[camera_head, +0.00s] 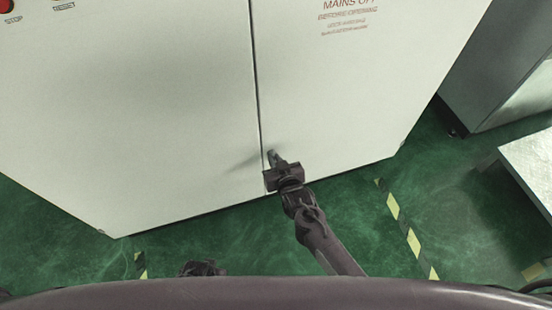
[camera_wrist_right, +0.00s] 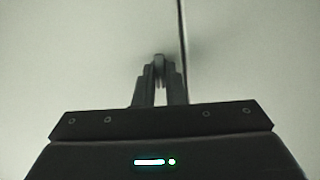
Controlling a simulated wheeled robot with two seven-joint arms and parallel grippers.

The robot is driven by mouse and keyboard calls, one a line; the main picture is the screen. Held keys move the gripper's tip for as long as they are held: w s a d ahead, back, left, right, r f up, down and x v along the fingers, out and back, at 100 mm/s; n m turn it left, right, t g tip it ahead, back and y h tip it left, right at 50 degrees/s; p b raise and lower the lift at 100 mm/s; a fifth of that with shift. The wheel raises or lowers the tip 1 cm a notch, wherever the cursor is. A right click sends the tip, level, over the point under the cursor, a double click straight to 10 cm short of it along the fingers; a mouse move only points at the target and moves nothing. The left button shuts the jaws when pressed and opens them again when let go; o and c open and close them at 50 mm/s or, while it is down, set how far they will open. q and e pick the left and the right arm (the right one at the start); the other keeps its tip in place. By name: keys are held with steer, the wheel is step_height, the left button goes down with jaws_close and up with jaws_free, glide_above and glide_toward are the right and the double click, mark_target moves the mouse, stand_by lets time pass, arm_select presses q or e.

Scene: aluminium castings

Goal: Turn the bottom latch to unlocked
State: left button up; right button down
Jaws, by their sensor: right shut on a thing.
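A pale two-door cabinet (camera_head: 150,110) fills much of the head view, with a dark seam between its doors. My right gripper (camera_head: 275,158) is at the lower end of that seam. In the right wrist view my right gripper (camera_wrist_right: 159,78) has its two fingers close together on a small dark latch (camera_wrist_right: 159,58), just left of the seam. The fingers hide most of the latch, so I cannot tell its angle well. Part of my left gripper (camera_head: 203,268) shows at the bottom of the head view; its fingers are not clear.
A red stop button (camera_head: 6,6) is at the top left of the cabinet, and printed warning text (camera_head: 347,14) is on the right door. A grey cabinet (camera_head: 500,75) and a metal table (camera_head: 530,165) stand at right. The green floor has a yellow-black stripe (camera_head: 408,230).

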arm_select(q)
steer(key=shift+s+f, duration=0.25)
arm_select(e)
steer(key=shift+w+a+r, duration=0.1)
steer(key=shift+r, duration=0.05)
steer(key=c, duration=1.5)
jaws_free()
arm_select(q)
steer(key=shift+a, duration=0.1)
